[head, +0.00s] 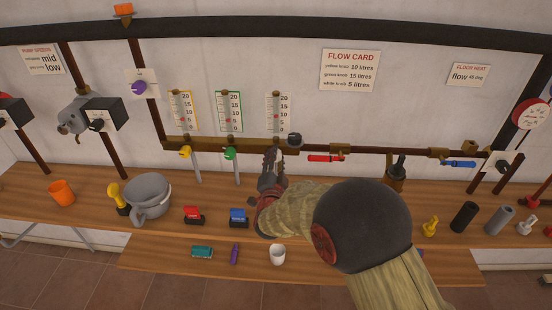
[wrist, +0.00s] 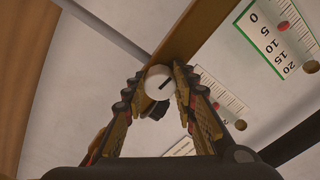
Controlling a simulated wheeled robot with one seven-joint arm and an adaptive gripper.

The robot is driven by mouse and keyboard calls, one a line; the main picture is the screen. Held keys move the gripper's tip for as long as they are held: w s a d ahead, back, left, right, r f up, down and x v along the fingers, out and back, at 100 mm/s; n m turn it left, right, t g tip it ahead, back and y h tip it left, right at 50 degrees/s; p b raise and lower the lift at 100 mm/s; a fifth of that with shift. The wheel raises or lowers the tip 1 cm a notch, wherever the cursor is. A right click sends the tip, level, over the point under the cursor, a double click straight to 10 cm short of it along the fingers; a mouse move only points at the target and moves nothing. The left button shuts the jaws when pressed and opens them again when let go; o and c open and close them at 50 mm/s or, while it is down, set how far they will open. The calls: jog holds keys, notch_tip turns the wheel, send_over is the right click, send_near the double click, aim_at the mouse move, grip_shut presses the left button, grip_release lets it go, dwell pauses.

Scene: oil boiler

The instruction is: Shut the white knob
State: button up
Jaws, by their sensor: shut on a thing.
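The white knob (wrist: 157,84) sits on the brass manifold bar (wrist: 195,35) in the wrist view. It is round, with a dark mark on its face. My gripper (head: 273,158) has one finger on each side of it and is shut on it. In the head view my gripper hides the knob, below the rightmost gauge (head: 279,114). The flow card (head: 350,69) on the wall reads white knob 5 litres. The rightmost gauge has a red marker, whose exact reading is too small to tell.
The yellow knob (head: 185,152) and green knob (head: 231,153) stand left on the same bar. A red-handled valve (head: 325,158) is close on the right. Below are a grey pot (head: 148,195), red and blue boxes, and a white cup (head: 278,255).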

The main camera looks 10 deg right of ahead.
jog(key=n+p, duration=0.1)
jog(key=n, duration=0.4)
jog(key=shift+f+n, duration=0.15)
jog(key=shift+n, duration=0.15)
jog(key=shift+n+p, duration=0.6)
jog(key=shift+n, duration=1.7)
jog(key=o, duration=1.2)
jog(key=shift+c, duration=0.2)
jog(key=v, duration=1.2)
